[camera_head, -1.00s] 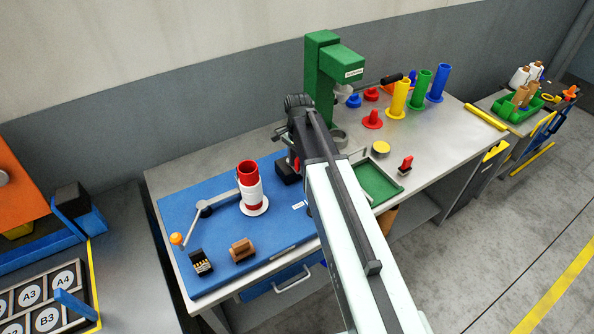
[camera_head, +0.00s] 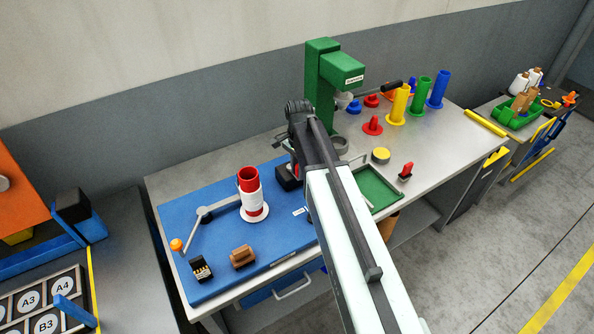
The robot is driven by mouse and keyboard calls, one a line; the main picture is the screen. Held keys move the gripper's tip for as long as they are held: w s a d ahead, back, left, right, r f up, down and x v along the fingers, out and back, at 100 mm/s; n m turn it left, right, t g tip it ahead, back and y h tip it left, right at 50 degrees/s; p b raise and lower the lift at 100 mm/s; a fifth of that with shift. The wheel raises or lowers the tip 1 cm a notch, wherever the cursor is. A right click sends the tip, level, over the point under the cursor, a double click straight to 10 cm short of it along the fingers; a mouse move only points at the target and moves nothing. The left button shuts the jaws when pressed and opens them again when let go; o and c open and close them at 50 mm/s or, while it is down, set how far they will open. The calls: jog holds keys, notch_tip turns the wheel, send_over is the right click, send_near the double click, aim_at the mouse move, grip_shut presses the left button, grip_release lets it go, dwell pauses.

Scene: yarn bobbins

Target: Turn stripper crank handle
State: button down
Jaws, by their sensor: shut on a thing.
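A green machine (camera_head: 322,80) with a small label stands at the back of the grey bench; I take it for the stripper. My gripper (camera_head: 293,161) hangs below my wrist, left of the green machine, over the back right of the blue plate. It is mostly hidden by my arm. It is shut on a small red thing, barely visible. It is well apart from the black grip.
The blue plate (camera_head: 188,283) bears a red and white bobbin (camera_head: 250,190), a lever with an orange knob (camera_head: 177,245), a black block (camera_head: 288,178) and small blocks. Coloured spools, including a yellow one (camera_head: 399,105), stand right of the machine. A green tray (camera_head: 378,190) lies right of my arm.

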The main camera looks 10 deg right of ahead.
jog(key=shift+d+n, duration=0.2)
jog(key=shift+n, duration=0.1)
jog(key=w+d+n, duration=0.1)
jog(key=n, duration=0.2)
jog(key=w+d+n, duration=0.1)
jog(key=n, duration=0.2)
jog(key=w+d+n, duration=0.1)
jog(key=n, duration=0.1)
jog(key=shift+d+n, duration=0.1)
jog(key=shift+n, duration=0.3)
jog(key=w+a+n, duration=0.1)
jog(key=w+n, duration=0.5)
jog(key=n, duration=0.8)
jog(key=shift+a, duration=0.15)
jog(key=shift+w, duration=0.15)
